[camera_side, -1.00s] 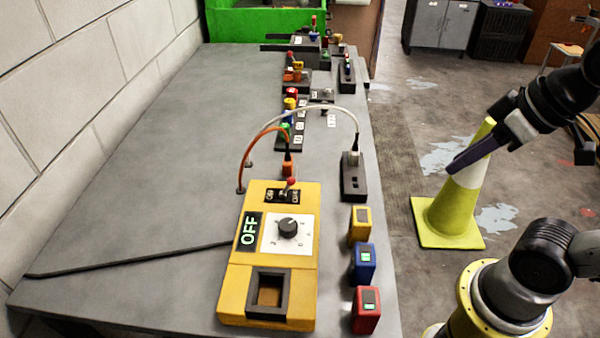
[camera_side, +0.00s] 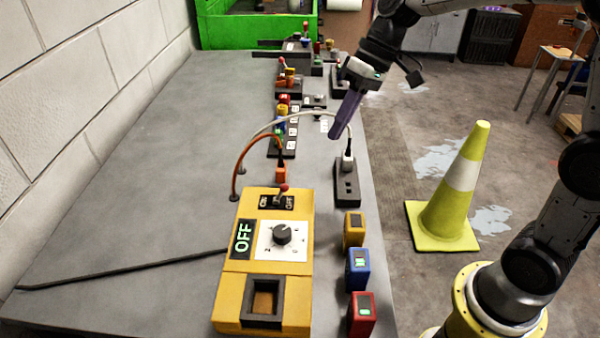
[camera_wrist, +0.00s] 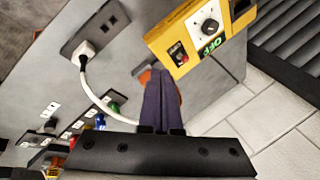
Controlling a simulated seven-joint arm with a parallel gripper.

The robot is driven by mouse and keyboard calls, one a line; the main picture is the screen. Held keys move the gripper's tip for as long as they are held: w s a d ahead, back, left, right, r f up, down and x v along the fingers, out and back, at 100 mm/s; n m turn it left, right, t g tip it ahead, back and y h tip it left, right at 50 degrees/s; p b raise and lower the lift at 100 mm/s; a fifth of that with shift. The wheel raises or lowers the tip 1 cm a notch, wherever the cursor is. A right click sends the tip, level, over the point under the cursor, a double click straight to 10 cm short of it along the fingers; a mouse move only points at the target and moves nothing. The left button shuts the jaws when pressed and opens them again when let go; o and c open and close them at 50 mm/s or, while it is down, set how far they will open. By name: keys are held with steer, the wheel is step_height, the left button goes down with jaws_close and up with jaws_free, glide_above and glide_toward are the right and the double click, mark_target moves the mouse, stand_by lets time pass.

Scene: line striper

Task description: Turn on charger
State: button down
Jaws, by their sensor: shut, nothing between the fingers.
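The yellow charger (camera_side: 285,262) sits at the front of the grey table. Its display reads OFF (camera_side: 243,238). A toggle switch with a red tip (camera_side: 281,192) stands on a black plate near its far end, beside a dial (camera_side: 282,235). The charger also shows at the top of the wrist view (camera_wrist: 186,48), with its red-tipped switch (camera_wrist: 177,52) and OFF display. My gripper (camera_side: 336,134) is shut and empty, above the table's right side, beyond the charger and apart from it. In the wrist view its purple fingers (camera_wrist: 161,85) point toward the charger's switch end.
A black outlet strip (camera_side: 346,186) with a white plug stands right of the charger. White and orange cables (camera_side: 240,160) arch above the table. Yellow, blue and red battery blocks (camera_side: 359,270) line the right edge. Several switches stand farther back. The table's left side is mostly clear.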

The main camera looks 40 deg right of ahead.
mark_target(281, 194)
steer(key=shift+f, duration=0.2)
steer(key=a+f, duration=0.2)
steer(key=w+a+f, duration=0.1)
steer(key=a+f, duration=0.1)
steer(key=f, duration=0.1)
steer(key=a+f, duration=0.3)
steer(key=shift+w+f, duration=0.15)
steer(key=shift+w, duration=0.25)
steer(key=shift+w+a, duration=0.1)
steer(key=shift+a, duration=0.35)
steer(key=shift+w+a+r, duration=0.1)
steer(key=shift+r, duration=0.1)
